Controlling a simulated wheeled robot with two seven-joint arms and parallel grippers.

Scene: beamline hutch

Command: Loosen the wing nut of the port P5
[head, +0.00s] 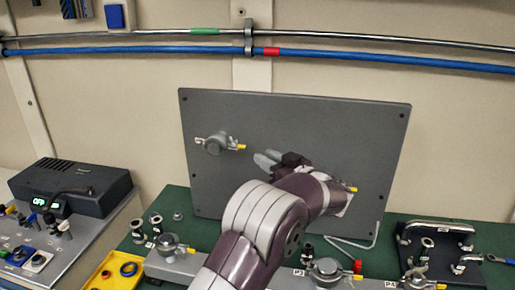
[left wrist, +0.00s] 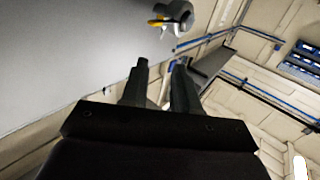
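A grey upright panel (head: 300,120) carries a metal port with a clamp (head: 216,144) and a yellow-tipped part at its left. A second yellow tip (head: 351,189) shows at the panel's right, its fitting mostly hidden behind my arm. No label P5 is legible, so I cannot tell which port it is. My left gripper (head: 266,160) is in front of the panel, right of the left clamp and apart from it. In the left wrist view its two fingers (left wrist: 162,68) are apart with nothing between them, and a clamp (left wrist: 176,17) with a yellow part lies beyond the tips. My right gripper is not in view.
Several clamped fittings on metal blocks (head: 180,262) stand on the green bench top (head: 190,206) below the panel. A yellow tray (head: 105,277), a black control box (head: 70,186) and a black rack (head: 440,240) flank them. Blue and metal pipes (head: 150,48) run along the wall.

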